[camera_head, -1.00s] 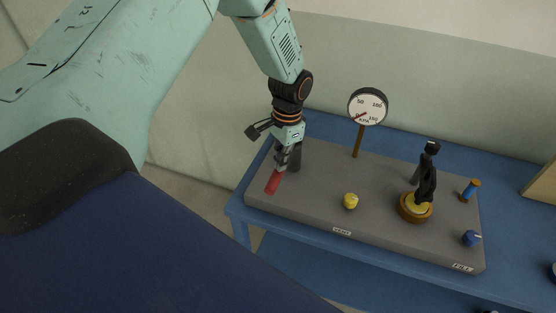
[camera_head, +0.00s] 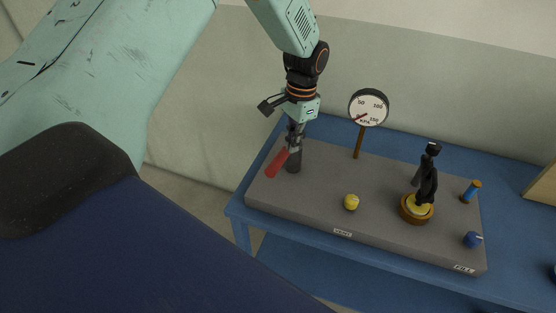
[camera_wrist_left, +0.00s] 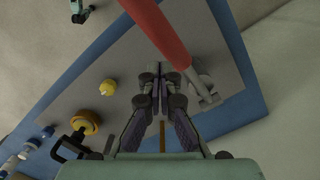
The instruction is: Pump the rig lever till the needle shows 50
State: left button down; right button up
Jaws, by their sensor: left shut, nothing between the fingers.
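The rig lever (camera_head: 277,163) has a red handle and a dark base post at the left end of the grey rig plate (camera_head: 310,200). It shows large at the top of the left wrist view (camera_wrist_left: 158,28). My left gripper (camera_head: 292,146) is shut and empty, just above and beside the lever; I cannot tell whether they touch. In the left wrist view, its fingertips (camera_wrist_left: 160,78) meet with the lever to their right. The round white gauge (camera_head: 368,107) on a brown post reads 50, 100 and 150 kPa. Its red needle points lower left, near the low end, below 50.
A yellow knob (camera_head: 351,202) is by the VENT label. The plate lies on a blue table (camera_head: 300,245).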

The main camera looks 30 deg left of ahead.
pick_arm(q)
notch_tip(320, 180, up, 8)
jog(key=shift+w+d, duration=0.25)
jog(key=shift+w, duration=0.15)
jog(key=shift+w+f, duration=0.1)
dwell(0.8)
dwell(0.3)
